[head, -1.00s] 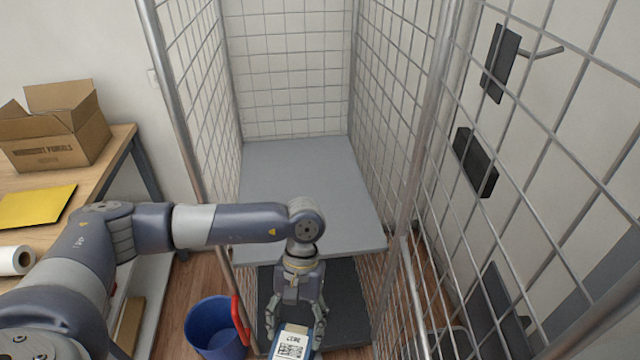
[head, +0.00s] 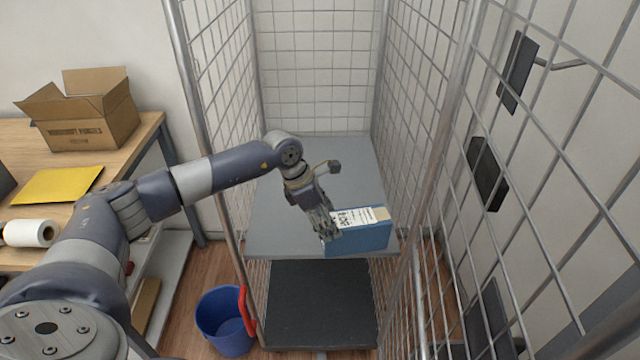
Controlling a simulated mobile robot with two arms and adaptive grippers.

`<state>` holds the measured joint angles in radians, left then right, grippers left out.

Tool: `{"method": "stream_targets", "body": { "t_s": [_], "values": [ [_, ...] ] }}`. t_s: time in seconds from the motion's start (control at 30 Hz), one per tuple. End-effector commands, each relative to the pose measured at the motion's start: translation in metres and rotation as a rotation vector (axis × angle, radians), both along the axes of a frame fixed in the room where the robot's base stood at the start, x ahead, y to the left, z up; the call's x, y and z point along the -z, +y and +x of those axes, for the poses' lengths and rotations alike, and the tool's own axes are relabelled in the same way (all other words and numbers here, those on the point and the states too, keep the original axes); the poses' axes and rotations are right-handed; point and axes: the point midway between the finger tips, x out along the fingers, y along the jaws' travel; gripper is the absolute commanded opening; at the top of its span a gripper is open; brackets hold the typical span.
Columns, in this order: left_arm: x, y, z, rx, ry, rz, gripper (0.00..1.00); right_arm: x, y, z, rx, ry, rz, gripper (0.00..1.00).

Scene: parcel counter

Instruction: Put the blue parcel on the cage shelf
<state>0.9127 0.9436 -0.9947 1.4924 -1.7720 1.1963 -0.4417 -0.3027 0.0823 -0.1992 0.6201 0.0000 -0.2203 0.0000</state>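The blue parcel (head: 362,238), a box with a white label on top, sits at the front right of the grey cage shelf (head: 280,232), close to the shelf's front edge. Whether it lies fully on the shelf is hard to tell. My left gripper (head: 334,198) is above the shelf, tilted, with its fingers spread apart. One finger overlaps the parcel's left end in the picture; the other points right, above and clear of the parcel. Whether the lower finger touches the parcel is unclear. My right gripper is not in view.
Wire mesh walls and metal posts (head: 198,110) flank the shelf. A dark lower platform (head: 320,305) is below it. A blue bucket (head: 224,322) with a red handle stands left of the cage. A table with an open carton (head: 90,125) and yellow envelope (head: 58,184) is at left.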

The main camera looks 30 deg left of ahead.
Motion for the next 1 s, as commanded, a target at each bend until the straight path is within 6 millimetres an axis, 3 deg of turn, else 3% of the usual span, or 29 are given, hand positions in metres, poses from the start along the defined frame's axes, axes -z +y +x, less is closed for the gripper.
{"method": "stream_targets", "body": {
  "t_s": [0.4, 0.7, 0.83, 1.0],
  "values": [
    [-0.032, 0.054, 0.055, -0.65, -0.009, -0.005, 0.01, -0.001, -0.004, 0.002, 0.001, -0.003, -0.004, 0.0],
    [-0.046, 0.085, 0.075, -0.966, -0.005, -0.005, 0.01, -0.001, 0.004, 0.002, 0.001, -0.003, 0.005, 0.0],
    [-0.04, 0.089, 0.076, -1.007, -0.002, -0.003, 0.01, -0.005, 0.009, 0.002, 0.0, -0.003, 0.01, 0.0],
    [-0.01, 0.089, 0.076, -1.011, 0.002, -0.003, 0.01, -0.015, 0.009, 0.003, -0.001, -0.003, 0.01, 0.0]
  ]
}}
